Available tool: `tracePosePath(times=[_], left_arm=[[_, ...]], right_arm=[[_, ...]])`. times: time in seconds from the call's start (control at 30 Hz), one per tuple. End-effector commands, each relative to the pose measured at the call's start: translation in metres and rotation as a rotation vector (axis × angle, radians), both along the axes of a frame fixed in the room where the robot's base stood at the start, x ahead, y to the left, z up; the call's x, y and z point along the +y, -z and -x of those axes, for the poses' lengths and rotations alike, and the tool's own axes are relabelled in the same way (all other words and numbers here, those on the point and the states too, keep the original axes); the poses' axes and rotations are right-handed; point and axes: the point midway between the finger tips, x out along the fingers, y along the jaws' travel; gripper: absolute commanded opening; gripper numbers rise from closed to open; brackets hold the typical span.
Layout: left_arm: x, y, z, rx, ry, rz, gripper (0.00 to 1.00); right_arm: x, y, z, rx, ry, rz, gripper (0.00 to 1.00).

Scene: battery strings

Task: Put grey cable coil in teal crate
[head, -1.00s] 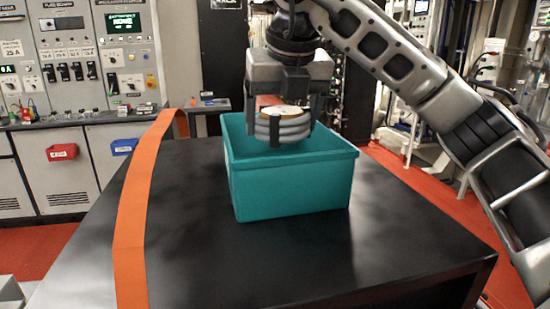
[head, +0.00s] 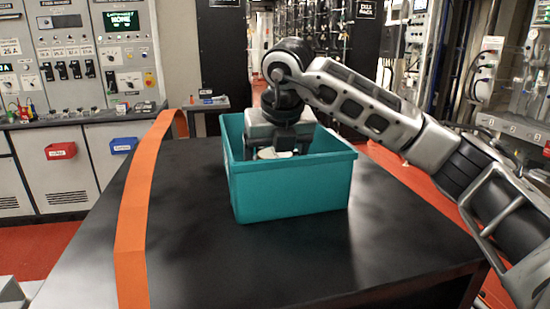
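The teal crate (head: 290,190) stands on the black table, open at the top. My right gripper (head: 277,152) reaches down into the crate from above, its palm near rim height. The grey cable coil shows only as a pale top (head: 274,153) between the fingers, just behind the crate's front wall. The coil keeps its place under the palm, as when it was gripped, so the gripper appears still shut on it. The front wall hides the fingertips, most of the coil and the crate floor. My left gripper is not in view.
An orange strip (head: 132,230) runs along the left of the black table top (head: 200,250). The table is clear around the crate. A control cabinet with a red bin (head: 61,151) and a blue bin (head: 124,145) stands behind on the left.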

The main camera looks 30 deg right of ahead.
Motion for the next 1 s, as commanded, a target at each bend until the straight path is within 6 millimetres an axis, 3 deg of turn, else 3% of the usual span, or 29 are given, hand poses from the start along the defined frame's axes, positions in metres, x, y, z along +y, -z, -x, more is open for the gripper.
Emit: tracePosePath(times=[0.1, 0.13, 0.2, 0.57, 1.0], left_arm=[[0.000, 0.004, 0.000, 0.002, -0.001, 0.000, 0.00], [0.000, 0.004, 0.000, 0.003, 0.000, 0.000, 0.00], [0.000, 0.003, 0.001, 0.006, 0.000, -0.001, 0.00], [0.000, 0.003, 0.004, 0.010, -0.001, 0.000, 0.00], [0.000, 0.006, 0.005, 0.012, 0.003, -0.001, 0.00]], right_arm=[[0.000, 0.003, 0.000, -0.001, 0.000, -0.001, 0.49], [0.000, 0.004, 0.000, 0.000, 0.000, 0.000, 0.82], [0.000, 0.003, 0.000, 0.001, 0.000, 0.000, 1.00], [0.001, -0.007, 0.002, -0.002, -0.001, -0.001, 1.00], [0.008, -0.089, 0.035, -0.004, -0.001, 0.000, 1.00]])
